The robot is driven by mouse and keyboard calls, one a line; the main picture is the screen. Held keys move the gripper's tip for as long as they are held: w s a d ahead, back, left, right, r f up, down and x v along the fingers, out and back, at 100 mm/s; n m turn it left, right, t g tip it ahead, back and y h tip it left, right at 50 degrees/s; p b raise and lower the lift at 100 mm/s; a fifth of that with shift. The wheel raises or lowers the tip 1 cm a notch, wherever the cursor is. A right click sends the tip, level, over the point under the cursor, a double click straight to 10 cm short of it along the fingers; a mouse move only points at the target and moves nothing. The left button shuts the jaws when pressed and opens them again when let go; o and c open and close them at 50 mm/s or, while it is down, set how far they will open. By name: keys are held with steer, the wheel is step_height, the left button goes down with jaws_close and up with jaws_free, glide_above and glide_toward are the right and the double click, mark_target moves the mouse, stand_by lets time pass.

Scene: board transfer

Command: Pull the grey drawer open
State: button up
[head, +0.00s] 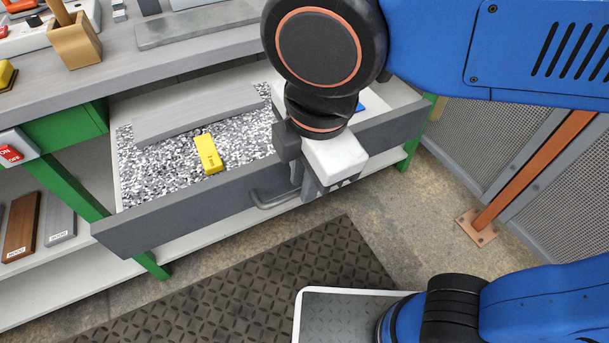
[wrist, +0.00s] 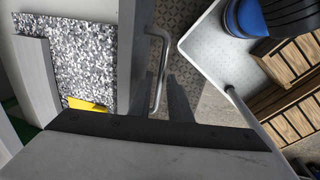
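The grey drawer (head: 180,209) stands pulled out from under the worktop in the head view, its inside showing. Its front panel also shows in the wrist view (wrist: 134,50). A bar handle (head: 268,199) is on the front; in the wrist view the handle (wrist: 164,50) runs beside my fingers. My gripper (head: 308,190) is at the right end of the handle, in front of the drawer face. In the wrist view my gripper (wrist: 180,92) has dark fingers close to the handle bar.
The drawer holds speckled lining, a grey board (head: 195,113) and a yellow block (head: 208,154). Boards lie on the lower shelf at left. A pale tray (head: 340,315) is below. Mesh fencing with an orange post (head: 535,165) stands right. Dark floor mat (head: 240,295) lies in front.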

step_height(320, 180, up, 17)
steer(key=s+d, duration=0.1)
steer(key=s, duration=0.1)
steer(key=shift+s+d, duration=0.4)
stand_by(0.3)
steer(key=w+d+f+m+t, duration=0.1)
steer(key=w+d+f+m, duration=1)
steer(key=d, duration=0.2)
steer(key=d+f+m+t+h, duration=0.1)
steer(key=d+f+m+t, duration=0.1)
steer(key=d+f+m, duration=1.1)
steer(key=d+f, duration=0.1)
steer(key=d, duration=0.2)
steer(key=shift+w+d+f, duration=0.25)
steer(key=shift+w+f, duration=0.05)
steer(key=shift+w, duration=0.05)
